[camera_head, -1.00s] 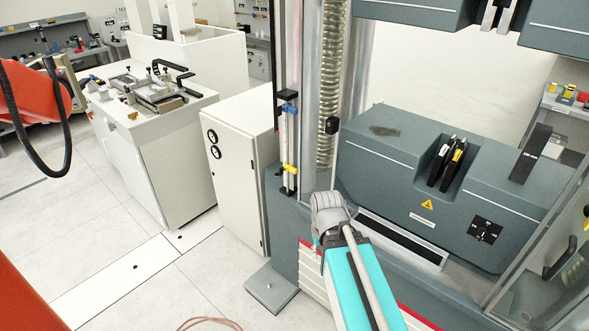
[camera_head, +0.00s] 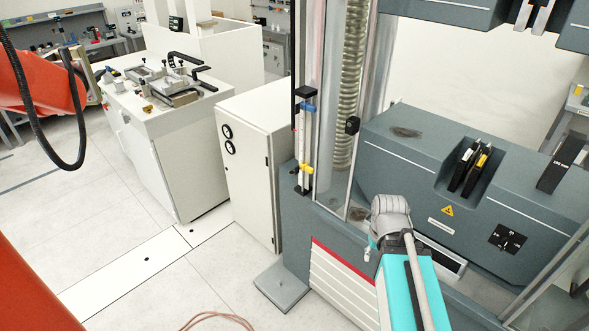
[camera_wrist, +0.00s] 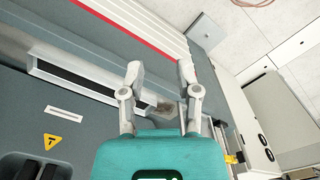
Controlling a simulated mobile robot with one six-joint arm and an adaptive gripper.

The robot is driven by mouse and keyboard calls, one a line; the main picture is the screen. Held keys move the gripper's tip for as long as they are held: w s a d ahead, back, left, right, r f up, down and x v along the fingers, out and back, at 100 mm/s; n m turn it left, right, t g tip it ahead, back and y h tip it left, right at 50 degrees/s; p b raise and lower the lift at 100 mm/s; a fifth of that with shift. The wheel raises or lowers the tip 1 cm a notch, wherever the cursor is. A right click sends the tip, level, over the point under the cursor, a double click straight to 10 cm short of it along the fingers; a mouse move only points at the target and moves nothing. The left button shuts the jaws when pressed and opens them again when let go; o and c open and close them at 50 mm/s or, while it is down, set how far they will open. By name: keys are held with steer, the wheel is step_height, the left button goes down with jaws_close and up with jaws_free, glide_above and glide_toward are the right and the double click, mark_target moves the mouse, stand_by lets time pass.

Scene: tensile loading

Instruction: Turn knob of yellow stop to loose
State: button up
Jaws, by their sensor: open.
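The yellow stop (camera_head: 307,169) sits low on a thin vertical rod at the left of the testing machine's column. A blue stop (camera_head: 308,108) is higher on the same rod. The knob of the yellow stop is too small to make out. My arm, teal and grey, reaches up in front of the machine, right of and below the yellow stop. My gripper (camera_wrist: 160,72) is open and empty in the wrist view, its two grey fingers apart above the machine's base. Part of the yellow stop (camera_wrist: 232,158) shows at the lower right there, outside the fingers.
The grey crosshead (camera_head: 470,155) with black handles fills the right. A white cabinet (camera_head: 250,165) stands left of the rod. Open floor lies at the lower left.

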steer(key=w+d+f+m+h+b, duration=0.1)
steer(key=w+f+h+b, duration=0.15)
steer(key=w, duration=0.25)
steer(key=m+t+h+b, duration=0.8)
steer(key=t+b, duration=0.6)
steer(key=b, duration=0.5)
glide_toward(297, 167)
steer(key=s+a, duration=0.1)
steer(key=s+a+f+n, duration=0.1)
steer(key=shift+s+a+h, duration=0.25)
steer(key=shift+a, duration=0.15)
steer(key=shift+w+d+f, duration=0.1)
steer(key=shift+x, duration=6.75)
